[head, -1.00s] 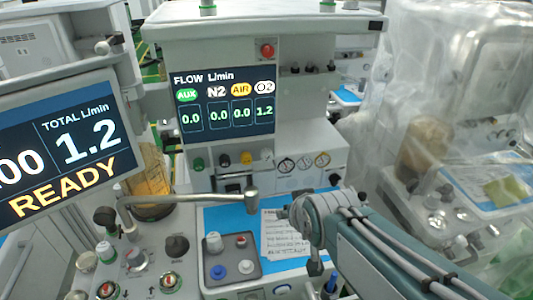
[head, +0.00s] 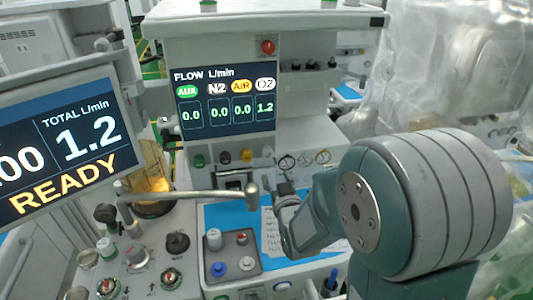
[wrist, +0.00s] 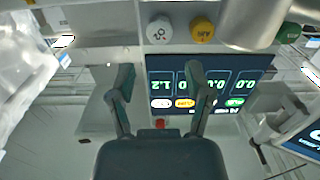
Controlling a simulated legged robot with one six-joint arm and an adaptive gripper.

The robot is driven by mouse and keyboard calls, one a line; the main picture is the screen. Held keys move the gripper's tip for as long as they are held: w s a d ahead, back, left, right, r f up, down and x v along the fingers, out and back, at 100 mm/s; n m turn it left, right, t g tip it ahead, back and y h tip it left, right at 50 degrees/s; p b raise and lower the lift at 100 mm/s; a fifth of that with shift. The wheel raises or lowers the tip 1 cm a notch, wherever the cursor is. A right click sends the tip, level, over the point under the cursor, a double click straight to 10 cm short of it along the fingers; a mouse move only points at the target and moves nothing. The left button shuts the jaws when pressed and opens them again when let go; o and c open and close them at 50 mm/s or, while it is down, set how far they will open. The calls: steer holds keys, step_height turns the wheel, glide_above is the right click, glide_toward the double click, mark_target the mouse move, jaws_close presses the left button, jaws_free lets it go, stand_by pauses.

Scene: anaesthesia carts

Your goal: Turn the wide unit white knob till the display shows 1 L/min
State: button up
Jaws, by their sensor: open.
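The white knob (head: 267,152) is at the right end of a row of knobs under the flow display (head: 224,98) on the wide unit. The display reads 1.2 in the O2 column and 0.0 in the others. In the upside-down wrist view the white knob (wrist: 159,29) shows at the top, beyond my fingertips, and the display (wrist: 202,84) shows behind them. My gripper (wrist: 159,74) is open and empty, its two fingers apart, lined up sideways with the white knob but not touching it.
The yellow knob (head: 246,155) is close beside the white one. A metal bar (head: 190,194) crosses in front, below the knobs; a blurred grey shape (wrist: 262,18) covers part of the wrist view. A side screen (head: 62,145) reads 1.2 total and READY. Plastic-draped equipment (head: 450,70) stands at right.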

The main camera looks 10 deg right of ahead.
mark_target(268, 156)
steer(key=w, duration=1.1)
steer(key=shift+f, duration=0.1)
steer(key=c, duration=0.9)
